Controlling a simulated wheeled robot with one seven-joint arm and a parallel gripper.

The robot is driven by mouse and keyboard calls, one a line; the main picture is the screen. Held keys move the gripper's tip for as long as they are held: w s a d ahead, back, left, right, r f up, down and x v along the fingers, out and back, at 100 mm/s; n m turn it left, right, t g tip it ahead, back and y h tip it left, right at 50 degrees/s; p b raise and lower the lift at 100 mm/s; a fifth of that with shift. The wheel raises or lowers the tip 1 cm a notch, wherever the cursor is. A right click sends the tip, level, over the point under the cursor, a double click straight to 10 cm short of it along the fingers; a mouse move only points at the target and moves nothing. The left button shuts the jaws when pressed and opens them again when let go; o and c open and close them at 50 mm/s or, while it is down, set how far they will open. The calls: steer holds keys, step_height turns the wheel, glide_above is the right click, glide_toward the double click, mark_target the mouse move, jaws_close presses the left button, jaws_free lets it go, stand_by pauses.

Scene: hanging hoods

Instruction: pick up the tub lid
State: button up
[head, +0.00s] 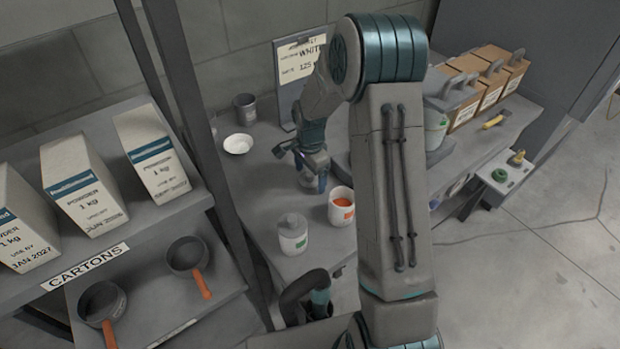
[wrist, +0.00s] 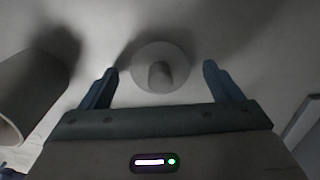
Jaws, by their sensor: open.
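The tub lid (wrist: 146,58) is a pale round disc with a short knob in its middle. In the wrist view it lies on the grey surface, centred between the fingertips of my gripper (wrist: 160,69). The fingers stand apart on either side, with nothing held. An open white tub (head: 341,213) with orange contents stands just right of and in front of my gripper.
A sign board (head: 300,75) stands at the back. In the wrist view a cylindrical container (wrist: 38,95) is close on the left.

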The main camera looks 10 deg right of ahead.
steer(key=c, duration=1.1)
steer(key=shift+r, duration=0.1)
